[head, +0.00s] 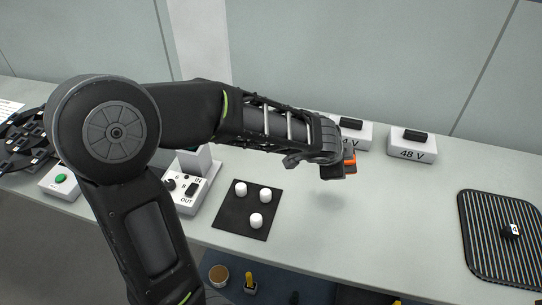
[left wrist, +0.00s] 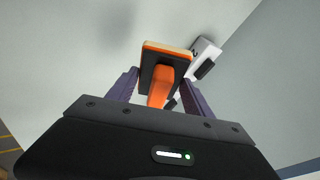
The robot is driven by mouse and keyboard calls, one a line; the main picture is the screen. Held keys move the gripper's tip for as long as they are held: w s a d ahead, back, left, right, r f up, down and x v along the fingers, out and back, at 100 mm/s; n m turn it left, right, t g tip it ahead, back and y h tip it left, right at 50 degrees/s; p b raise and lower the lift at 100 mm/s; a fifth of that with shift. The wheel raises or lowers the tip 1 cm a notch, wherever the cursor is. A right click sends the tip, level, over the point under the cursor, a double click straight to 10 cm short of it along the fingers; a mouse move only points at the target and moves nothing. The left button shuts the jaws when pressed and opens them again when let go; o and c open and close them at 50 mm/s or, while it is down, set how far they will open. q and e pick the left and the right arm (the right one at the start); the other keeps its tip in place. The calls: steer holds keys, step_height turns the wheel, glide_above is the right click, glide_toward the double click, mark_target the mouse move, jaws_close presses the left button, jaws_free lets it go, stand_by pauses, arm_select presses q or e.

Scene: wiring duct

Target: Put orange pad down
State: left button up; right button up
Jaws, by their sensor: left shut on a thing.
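The orange pad (left wrist: 160,85) is in my left gripper (left wrist: 160,93), between its two fingers, in the left wrist view. It has an orange body, a dark face and a pale orange edge. In the head view the pad (head: 350,160) shows as a bit of orange beside the gripper (head: 340,168), held above the grey table (head: 300,250) with a faint shadow below. My left gripper is shut on it. My own gripper body hides part of the pad in the head view. My right gripper is not in view.
A block labelled 48 V (head: 412,149) and another V-labelled block (head: 355,138) stand at the back. A black mat (head: 232,222) with three white caps lies left of the gripper. A ribbed dark mat (head: 490,255) lies right. The table between is clear.

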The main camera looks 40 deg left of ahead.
arm_select(q)
steer(key=w+a+f+n+g+y+b, duration=0.1)
steer(key=w+a+n+g, duration=0.2)
steer(key=a+n, duration=1.2)
steer(key=a, duration=0.8)
steer(key=shift+f+n+g+b, duration=0.15)
steer(key=shift+n+g+b, duration=0.15)
steer(key=shift+f+p, duration=0.4)
steer(key=shift+f, duration=2.1)
step_height(320, 180, down, 4)
steer(key=shift+f+p, duration=0.15)
steer(key=shift+p, duration=0.2)
steer(key=shift+f, duration=0.15)
